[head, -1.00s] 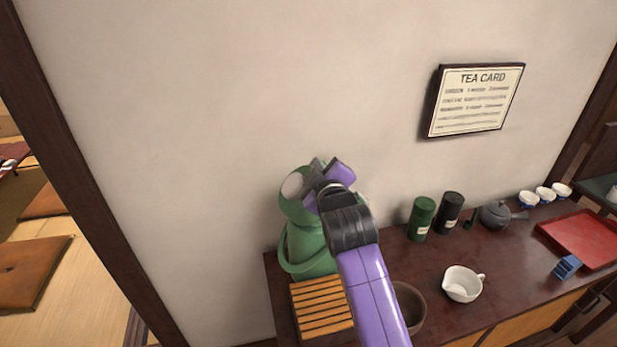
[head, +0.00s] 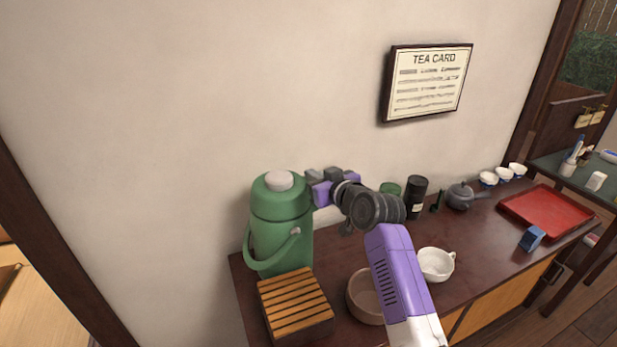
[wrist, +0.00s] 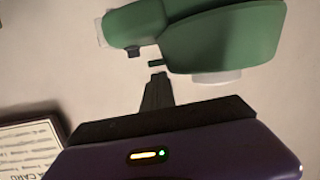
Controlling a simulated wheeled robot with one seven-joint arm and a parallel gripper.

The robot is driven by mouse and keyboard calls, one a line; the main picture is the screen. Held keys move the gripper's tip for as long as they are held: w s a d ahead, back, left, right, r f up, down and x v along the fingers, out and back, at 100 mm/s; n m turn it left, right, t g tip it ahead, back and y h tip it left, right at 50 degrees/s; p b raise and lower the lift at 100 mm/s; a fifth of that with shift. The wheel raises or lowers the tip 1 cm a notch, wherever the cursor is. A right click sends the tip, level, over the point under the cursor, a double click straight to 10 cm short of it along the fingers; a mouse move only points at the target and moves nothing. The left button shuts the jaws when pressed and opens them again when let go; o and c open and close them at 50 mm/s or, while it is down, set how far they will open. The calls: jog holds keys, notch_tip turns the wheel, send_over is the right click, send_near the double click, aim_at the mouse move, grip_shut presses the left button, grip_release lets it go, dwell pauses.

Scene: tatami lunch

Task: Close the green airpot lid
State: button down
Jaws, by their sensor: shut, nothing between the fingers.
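The green airpot (head: 280,238) stands upright at the left end of the dark counter, against the wall. Its green lid (head: 262,193), with a pale round button (head: 279,181) on top, looks level and down on the body. In the wrist view, which is upside down, the lid (wrist: 225,38) and a spout-like green part (wrist: 136,25) fill the upper part. My gripper (head: 313,187) is just right of the lid in the head view. Its fingers (wrist: 157,84) are shut and empty, close to the lid's edge; I cannot tell if they touch.
A slatted wooden box (head: 294,303) and a brown bowl (head: 364,298) stand in front. A white cup (head: 436,264), tea canisters (head: 415,198), a teapot (head: 460,195) and a red tray (head: 546,212) are to the right. A tea card (head: 428,83) hangs on the wall.

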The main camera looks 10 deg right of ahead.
jog(key=shift+w+d+f+m+b, duration=0.15)
jog(key=shift+f+m+b, duration=0.15)
jog(key=shift+f, duration=0.2)
jog(key=shift+f, duration=0.15)
